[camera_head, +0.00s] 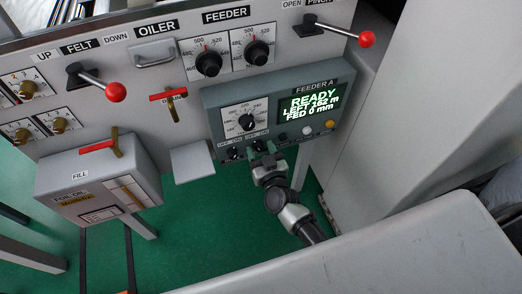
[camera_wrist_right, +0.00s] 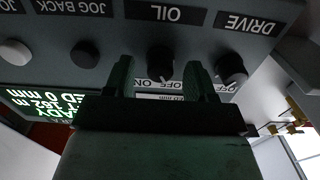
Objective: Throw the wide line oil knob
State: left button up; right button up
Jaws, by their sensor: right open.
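The oil knob (camera_wrist_right: 160,64) is a small black rotary knob below the OIL label in the upside-down right wrist view. My right gripper (camera_wrist_right: 160,72) is open, with one dark green finger on each side of the knob. I cannot tell whether either finger touches it. A pale mark shows on the knob, but which of the ON and OFF labels it points to is unclear. In the head view my right gripper (camera_head: 261,151) is at the lower edge of the grey FEEDER A panel (camera_head: 215,100) and partly covers the knob there. My left gripper is not in view.
The black DRIVE knob (camera_wrist_right: 230,66) sits close beside one finger. The black JOG BACK button (camera_wrist_right: 85,53) is on the other side. FEEDER A's screen (camera_head: 311,103) reads READY. A foil-oil box (camera_head: 150,165) and a red-ended lever (camera_head: 95,82) are further left.

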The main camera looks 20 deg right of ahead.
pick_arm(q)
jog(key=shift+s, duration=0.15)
pick_arm(e)
jog(key=shift+c, duration=0.7)
jog(key=c, duration=0.8)
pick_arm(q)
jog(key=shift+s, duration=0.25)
pick_arm(e)
jog(key=shift+m, duration=1.1)
jog(key=m, duration=0.3)
jog(key=shift+d, duration=0.1)
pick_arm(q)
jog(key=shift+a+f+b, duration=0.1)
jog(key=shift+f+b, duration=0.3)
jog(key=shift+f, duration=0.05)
pick_arm(e)
jog(key=m, duration=0.6)
jog(key=shift+f+m, duration=0.1)
jog(key=shift+m, duration=0.2)
